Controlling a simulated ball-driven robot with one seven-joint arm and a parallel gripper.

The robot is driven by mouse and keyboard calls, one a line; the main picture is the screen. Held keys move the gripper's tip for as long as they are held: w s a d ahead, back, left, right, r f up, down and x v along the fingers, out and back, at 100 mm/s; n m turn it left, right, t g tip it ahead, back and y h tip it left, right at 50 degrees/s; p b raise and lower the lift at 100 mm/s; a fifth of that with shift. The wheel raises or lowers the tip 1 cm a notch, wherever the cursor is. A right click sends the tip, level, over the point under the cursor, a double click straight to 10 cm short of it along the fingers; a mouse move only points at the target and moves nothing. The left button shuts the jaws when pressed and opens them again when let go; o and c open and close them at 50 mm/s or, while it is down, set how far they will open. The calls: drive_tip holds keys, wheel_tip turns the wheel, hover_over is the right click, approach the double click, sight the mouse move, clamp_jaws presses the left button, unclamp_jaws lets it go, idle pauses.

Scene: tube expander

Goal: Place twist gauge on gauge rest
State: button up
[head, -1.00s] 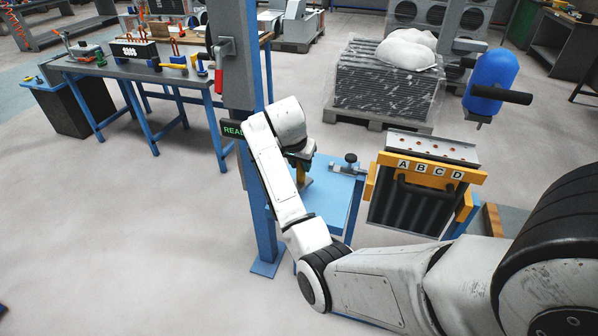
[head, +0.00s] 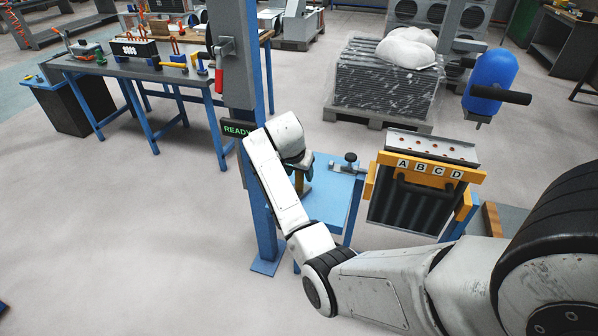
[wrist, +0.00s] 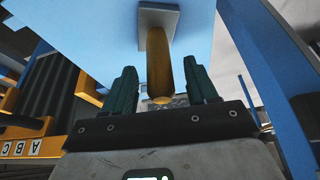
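My gripper (wrist: 161,88) has two dark green fingers spread apart, reaching over the blue table. A yellow-brown rounded post (wrist: 160,62) stands between the fingers, with visible gaps beside it. Its other end meets a grey square plate (wrist: 158,17) on the blue table top. This could be the twist gauge on its rest, but I cannot tell for sure. In the head view my wrist hides most of it; a sliver of yellow shows below the gripper (head: 304,165). A grey clamp-like fixture with a dark knob (head: 348,164) sits at the table's back right.
The blue table (head: 330,200) stands beside a blue column (head: 264,225) with a READY display (head: 238,129). To the right is a yellow-framed rack marked A B C D (head: 428,170). A blue tool (head: 490,80) hangs above the rack. Floor at left is clear.

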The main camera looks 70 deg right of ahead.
drive_tip(key=shift+r, duration=0.1)
drive_tip(key=v, duration=1.2)
drive_tip(key=s+a+f+n+y, duration=0.1)
drive_tip(key=s+a+f+n, duration=0.25)
drive_tip(key=a+f, duration=0.3)
drive_tip(key=s+a+f+n+t+y, duration=0.1)
drive_tip(key=s+a+f+n, duration=0.1)
drive_tip(key=a+f+n, duration=0.45)
drive_tip(key=s+a+f+n, duration=0.2)
drive_tip(key=s+a+f, duration=0.15)
drive_tip(key=a, duration=0.55)
drive_tip(key=s+a+f+n+y, duration=0.2)
drive_tip(key=s+a+n, duration=0.3)
drive_tip(key=s+a, duration=0.3)
drive_tip(key=shift+s+a+f+n, duration=0.2)
drive_tip(key=shift+a+f+n, duration=0.1)
drive_tip(key=shift+a, duration=0.1)
drive_tip(key=shift+c, duration=0.3)
